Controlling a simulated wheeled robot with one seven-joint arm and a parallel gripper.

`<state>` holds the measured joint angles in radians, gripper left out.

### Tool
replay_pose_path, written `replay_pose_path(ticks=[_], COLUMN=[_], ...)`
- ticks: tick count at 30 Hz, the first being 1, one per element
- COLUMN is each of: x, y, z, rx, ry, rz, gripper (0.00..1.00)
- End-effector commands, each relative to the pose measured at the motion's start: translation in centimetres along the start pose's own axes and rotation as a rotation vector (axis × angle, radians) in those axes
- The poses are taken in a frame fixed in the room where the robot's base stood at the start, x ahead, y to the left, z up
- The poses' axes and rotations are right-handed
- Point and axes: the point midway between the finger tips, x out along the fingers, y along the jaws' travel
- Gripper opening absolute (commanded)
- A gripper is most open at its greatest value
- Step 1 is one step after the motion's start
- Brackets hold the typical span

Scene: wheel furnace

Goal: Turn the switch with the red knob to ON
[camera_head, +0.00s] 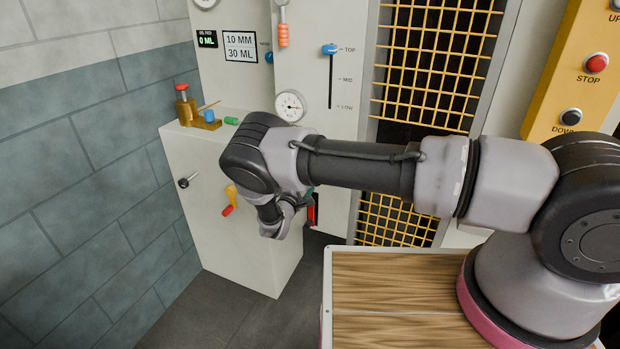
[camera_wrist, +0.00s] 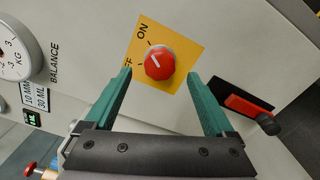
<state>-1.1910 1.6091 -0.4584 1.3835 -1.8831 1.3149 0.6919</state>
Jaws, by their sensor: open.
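The red knob (camera_wrist: 159,63) sits on a tilted yellow plate (camera_wrist: 183,42) in the wrist view. "ON" is printed at the plate's upper left, and "OFF" is partly hidden by a finger at its left. A short white mark on the knob points left and slightly up in the picture; its exact setting is hard to tell. My gripper (camera_wrist: 159,74) is open, its teal fingertips on either side of the knob in the picture, with nothing held. I cannot tell whether they touch it. In the head view my arm hides the knob.
A red-handled switch (camera_wrist: 250,105) in a black slot is close to the right finger. The balance dial (camera_wrist: 14,52) is at the left. In the head view a brass fixture (camera_head: 187,112) stands on the cabinet (camera_head: 205,167), with a yellow-and-red lever (camera_head: 230,198) on its front.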

Motion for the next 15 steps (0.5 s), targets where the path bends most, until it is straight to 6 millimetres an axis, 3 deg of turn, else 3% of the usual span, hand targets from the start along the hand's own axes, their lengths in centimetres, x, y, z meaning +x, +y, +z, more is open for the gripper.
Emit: replay_pose_path(ticks=[7,15], x=[-4.8,-6.7], y=[0.0,0.0], z=[-0.1,0.0], rx=[0.0,0.001], ry=[0.002,-0.001], rz=[0.0,0.0], gripper=[0.89,0.89])
